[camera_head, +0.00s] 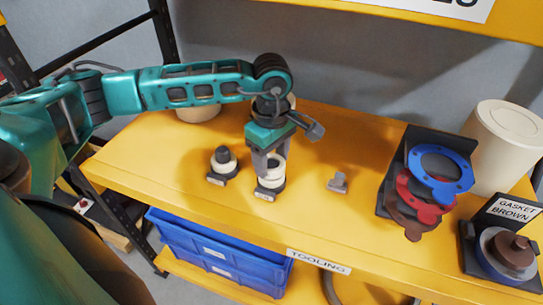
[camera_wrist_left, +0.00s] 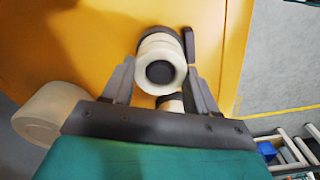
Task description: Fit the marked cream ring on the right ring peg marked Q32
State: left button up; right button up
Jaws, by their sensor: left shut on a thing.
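My left gripper (camera_head: 268,168) points down over the right ring peg's dark base (camera_head: 270,193) near the table's front. It is shut on a cream ring (camera_head: 277,172), which also shows between the fingers in the left wrist view (camera_wrist_left: 157,52). The ring lines up with the peg, and a dark round centre (camera_wrist_left: 159,72) shows inside it. The fingers hide part of the peg, and I cannot tell how far down the ring sits. The left ring peg (camera_head: 223,155) stands apart with a cream ring around it. The base labels are too small to read. My right gripper is not in view.
A small grey fixture (camera_head: 339,182) stands right of the pegs. Farther right are a dark stand with blue (camera_head: 440,165) and red gaskets, a cream canister (camera_head: 500,145) and a gasket fixture (camera_head: 507,255). A cream pot (camera_head: 198,113) stands behind the arm.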

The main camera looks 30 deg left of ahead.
pick_arm(q)
jog(key=shift+f, duration=0.35)
jog(key=o, duration=1.1)
notch_tip(320, 180, up, 7)
jog(key=p, duration=0.4)
jog(key=shift+r, duration=0.1)
